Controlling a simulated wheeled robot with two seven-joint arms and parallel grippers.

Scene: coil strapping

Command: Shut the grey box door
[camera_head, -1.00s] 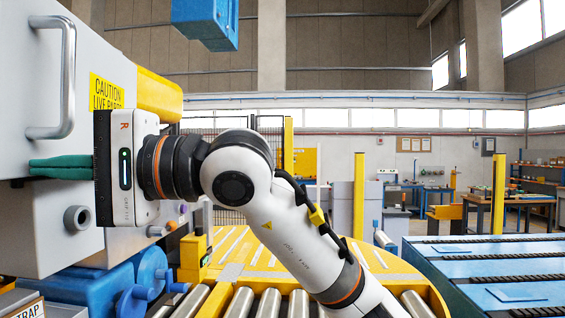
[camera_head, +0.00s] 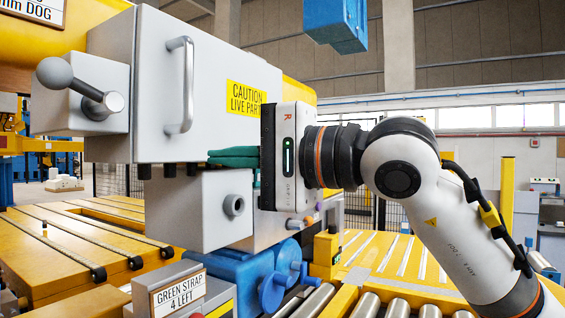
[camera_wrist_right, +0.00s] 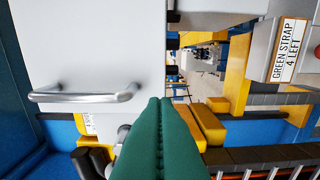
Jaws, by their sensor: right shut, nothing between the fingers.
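The grey box door (camera_head: 205,60) is a large flat panel with a silver bar handle (camera_head: 182,85) and a yellow caution label (camera_head: 246,97). I cannot tell for sure whether the door is fully shut. My right gripper (camera_head: 212,157) has green fingers shut together and empty, at the door's lower edge, right of and below the handle. Contact with the door is unclear. In the right wrist view, the closed fingers (camera_wrist_right: 160,103) point toward the pale door panel (camera_wrist_right: 85,45), and the handle (camera_wrist_right: 85,96) lies left of them. My left gripper is not in view.
A grey lever with a ball knob (camera_head: 55,72) sticks out left of the door. A grey block with a round stub (camera_head: 233,205) sits below it. A green strap sign (camera_head: 179,293) stands at the bottom. Rollers (camera_head: 370,305) lie lower right.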

